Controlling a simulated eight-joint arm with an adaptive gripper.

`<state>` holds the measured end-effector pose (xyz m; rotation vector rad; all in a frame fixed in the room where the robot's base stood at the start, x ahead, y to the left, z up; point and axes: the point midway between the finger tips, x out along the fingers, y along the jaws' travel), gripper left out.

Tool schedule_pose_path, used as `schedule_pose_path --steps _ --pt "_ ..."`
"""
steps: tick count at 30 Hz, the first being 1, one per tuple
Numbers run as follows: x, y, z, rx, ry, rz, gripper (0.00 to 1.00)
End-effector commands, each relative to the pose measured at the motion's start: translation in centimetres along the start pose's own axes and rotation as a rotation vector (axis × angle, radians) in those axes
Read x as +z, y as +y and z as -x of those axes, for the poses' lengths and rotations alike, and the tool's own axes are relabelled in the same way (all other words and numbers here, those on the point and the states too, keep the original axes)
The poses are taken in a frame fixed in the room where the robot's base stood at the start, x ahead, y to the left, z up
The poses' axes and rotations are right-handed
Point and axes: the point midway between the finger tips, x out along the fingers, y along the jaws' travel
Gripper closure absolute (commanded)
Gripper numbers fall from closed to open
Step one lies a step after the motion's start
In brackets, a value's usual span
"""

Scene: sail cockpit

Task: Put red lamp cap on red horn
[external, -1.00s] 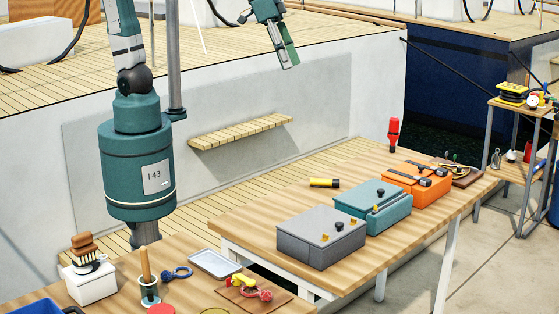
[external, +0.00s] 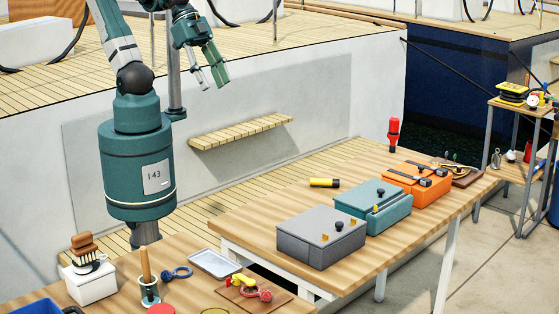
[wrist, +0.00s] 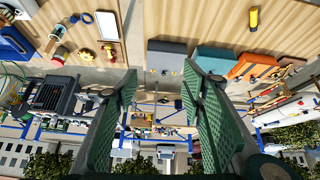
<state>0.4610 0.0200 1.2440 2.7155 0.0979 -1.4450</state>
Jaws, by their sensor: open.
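My gripper (external: 213,84) is open and empty, raised high above the deck in the external view; its two green-padded fingers stand apart in the wrist view (wrist: 158,80). A flat round red piece (external: 161,309), cut off by the lower edge of the external view, lies on the near table and may be the red lamp cap. An upright red object with a dark lower part (external: 394,134) stands at the back of the long table and may be the red horn; I cannot tell for sure. My gripper is far from both.
The long table (external: 238,222) carries a grey box (external: 310,249), a teal box (external: 362,217), an orange box (external: 428,192) and a yellow torch (external: 324,183). The near table holds a white tray (external: 215,263), a blue shackle (external: 176,274) and a brush on a white block (external: 90,284).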

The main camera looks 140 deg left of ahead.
Motion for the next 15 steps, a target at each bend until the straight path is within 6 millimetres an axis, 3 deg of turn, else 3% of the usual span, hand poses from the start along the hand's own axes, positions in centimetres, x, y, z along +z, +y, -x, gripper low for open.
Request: schedule_pose_path --steps 6,15 --pt "2.6 1.5 0.0 0.022 0.022 -0.069 0.59" --pt "3.1 1.8 -0.1 0.028 0.029 -0.087 0.59"
